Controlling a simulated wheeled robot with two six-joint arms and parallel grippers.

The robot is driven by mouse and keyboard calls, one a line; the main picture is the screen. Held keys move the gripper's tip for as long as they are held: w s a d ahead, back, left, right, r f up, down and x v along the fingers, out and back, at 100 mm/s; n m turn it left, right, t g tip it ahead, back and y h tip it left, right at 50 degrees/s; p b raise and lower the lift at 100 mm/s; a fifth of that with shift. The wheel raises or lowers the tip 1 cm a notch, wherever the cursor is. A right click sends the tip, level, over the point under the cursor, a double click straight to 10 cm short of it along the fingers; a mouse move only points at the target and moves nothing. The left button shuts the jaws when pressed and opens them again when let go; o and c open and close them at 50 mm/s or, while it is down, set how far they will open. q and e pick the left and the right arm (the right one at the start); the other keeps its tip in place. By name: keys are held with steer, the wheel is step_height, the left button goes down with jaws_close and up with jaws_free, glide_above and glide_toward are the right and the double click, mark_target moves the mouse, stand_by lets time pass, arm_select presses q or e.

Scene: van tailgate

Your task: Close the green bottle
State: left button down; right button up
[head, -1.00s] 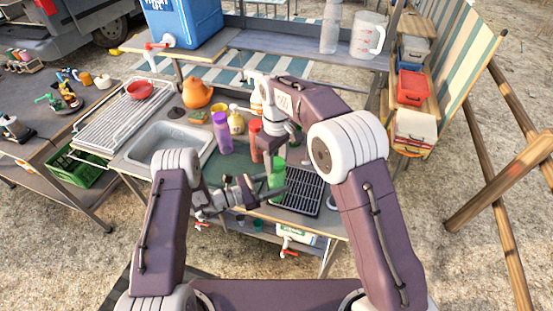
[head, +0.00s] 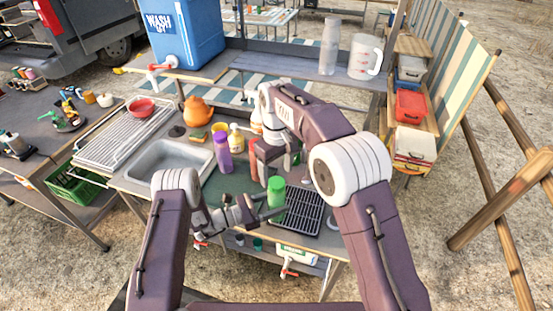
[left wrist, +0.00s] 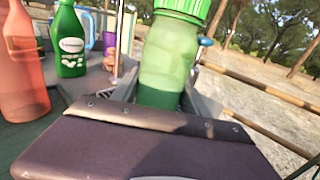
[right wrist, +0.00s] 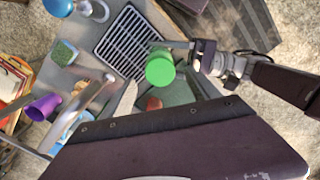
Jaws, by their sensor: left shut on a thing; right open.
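The green bottle (head: 276,190) stands upright with a bright green ridged cap (left wrist: 183,8) on its top. In the right wrist view I look down on the round cap (right wrist: 160,69). How tight the cap is, I cannot tell. My left gripper (head: 266,208) is shut around the bottle's body from the side; the left wrist view shows the pale green body (left wrist: 170,60) between its fingers. My right gripper (head: 272,163) is open above and behind the bottle, apart from the cap, pointing down. Its fingers are partly hidden in the head view.
A coral-red bottle (left wrist: 20,60) is close by. A black rack (head: 298,212) lies to the right of the green bottle. An orange teapot (head: 196,111) stands further back.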

step_height(320, 180, up, 8)
steer(key=shift+r, duration=0.15)
arm_select(q)
steer(key=shift+c, duration=2.4)
jaws_free()
steer(key=b+v, duration=0.2)
steer(key=v, duration=0.6)
steer(key=shift+s+a+f, duration=0.1)
steer(key=shift+a, duration=0.25)
steer(key=shift+s+a, duration=0.1)
steer(key=shift+a, duration=0.05)
arm_select(e)
step_height(320, 180, down, 2)
steer(key=shift+f, duration=0.1)
